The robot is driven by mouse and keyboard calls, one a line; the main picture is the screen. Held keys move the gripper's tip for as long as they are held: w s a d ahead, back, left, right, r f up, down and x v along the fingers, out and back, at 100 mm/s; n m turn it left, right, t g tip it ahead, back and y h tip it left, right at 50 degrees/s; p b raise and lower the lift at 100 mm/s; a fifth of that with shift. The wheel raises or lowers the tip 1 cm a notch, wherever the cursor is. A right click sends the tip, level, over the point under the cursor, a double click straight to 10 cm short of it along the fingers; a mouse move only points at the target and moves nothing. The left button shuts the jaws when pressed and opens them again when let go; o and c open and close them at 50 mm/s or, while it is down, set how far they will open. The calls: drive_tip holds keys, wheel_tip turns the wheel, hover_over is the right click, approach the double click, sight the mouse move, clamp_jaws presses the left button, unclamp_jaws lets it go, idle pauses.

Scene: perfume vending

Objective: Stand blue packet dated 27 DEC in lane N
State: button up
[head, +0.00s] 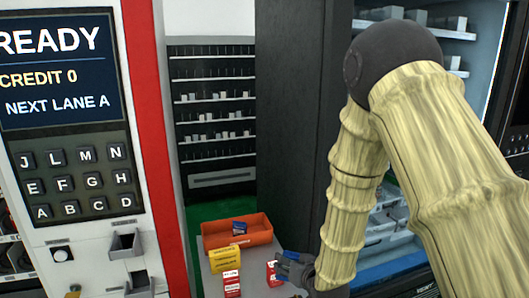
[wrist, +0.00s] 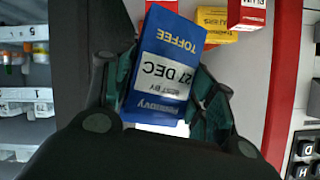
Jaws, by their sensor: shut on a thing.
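A blue packet (wrist: 163,65) marked TOFFEE and 27 DEC fills the middle of the wrist view, with its print upside down. My gripper (wrist: 165,95) is shut on it, one dark green finger along each side. In the head view my gripper (head: 292,268) is low, just right of a red packet. The held packet is hard to make out there. I cannot pick out lane N in either view; the keypad has a key marked N (head: 115,152).
An orange bin (head: 262,236) holds another blue packet (head: 239,228). A yellow packet (head: 225,260) and red packets (head: 231,284) (head: 272,273) are in front of it. The machine's screen reads READY (head: 50,40). Stocked shelves (head: 212,100) stand behind; labelled shelves (wrist: 25,95) show left in the wrist view.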

drive_tip(key=s+d+f+m+h+b, duration=0.1)
drive_tip(key=s+d+f+m+h, duration=0.3)
drive_tip(key=s+d+f, duration=0.5)
drive_tip(key=s+f+b, duration=0.2)
drive_tip(key=f+b, duration=0.3)
drive_tip(key=f, duration=0.3)
drive_tip(key=s+f+b, duration=0.3)
drive_tip(key=f+b, duration=0.2)
drive_tip(key=f, duration=0.4)
drive_tip(key=shift+s+d+f+t, duration=0.2)
drive_tip(key=shift+d+f+t, duration=0.05)
drive_tip(key=shift+d+t, duration=0.2)
